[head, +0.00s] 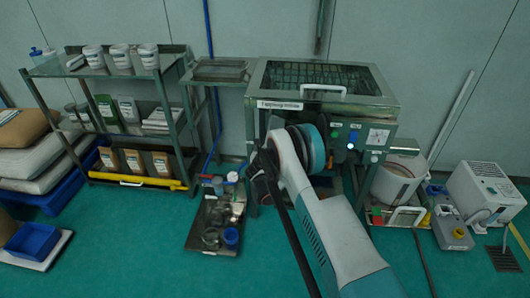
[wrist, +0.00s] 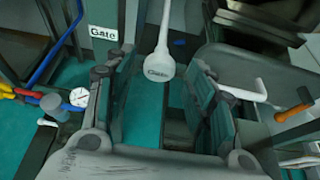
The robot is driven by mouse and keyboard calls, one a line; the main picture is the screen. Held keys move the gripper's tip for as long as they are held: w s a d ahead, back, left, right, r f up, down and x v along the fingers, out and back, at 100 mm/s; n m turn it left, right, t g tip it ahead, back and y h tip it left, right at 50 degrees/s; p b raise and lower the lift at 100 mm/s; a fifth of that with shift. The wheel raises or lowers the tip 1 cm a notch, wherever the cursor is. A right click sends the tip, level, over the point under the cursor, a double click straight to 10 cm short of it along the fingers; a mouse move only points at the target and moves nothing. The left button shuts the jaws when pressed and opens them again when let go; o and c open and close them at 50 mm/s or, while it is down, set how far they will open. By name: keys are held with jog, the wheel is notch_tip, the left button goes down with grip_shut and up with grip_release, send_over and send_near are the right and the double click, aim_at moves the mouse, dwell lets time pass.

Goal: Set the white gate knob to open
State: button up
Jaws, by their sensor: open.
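The white gate knob (wrist: 159,66) shows in the wrist view as a pale bar ending in a rounded tip with small dark lettering. A white "Gate" label (wrist: 103,33) is on the frame to its left. My gripper (wrist: 162,88) is open, with one dark finger on each side of the knob's rounded end. The fingers look apart from the knob, and I cannot tell its depth between them. In the head view my gripper (head: 263,168) is in front of the sieve machine's left side (head: 255,128), and my arm hides the knob there.
The sieve machine's glass-topped box (head: 320,78) stands at the back centre. A pressure gauge (wrist: 79,97) and blue hose are left of my gripper in the wrist view. An orange-handled lever (wrist: 295,104) is at right. A metal tray (head: 212,226) with cups lies on the floor.

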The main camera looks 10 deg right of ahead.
jog(key=shift+b+x, duration=0.5)
jog(key=shift+x, duration=1.5)
jog(key=shift+c, duration=0.2)
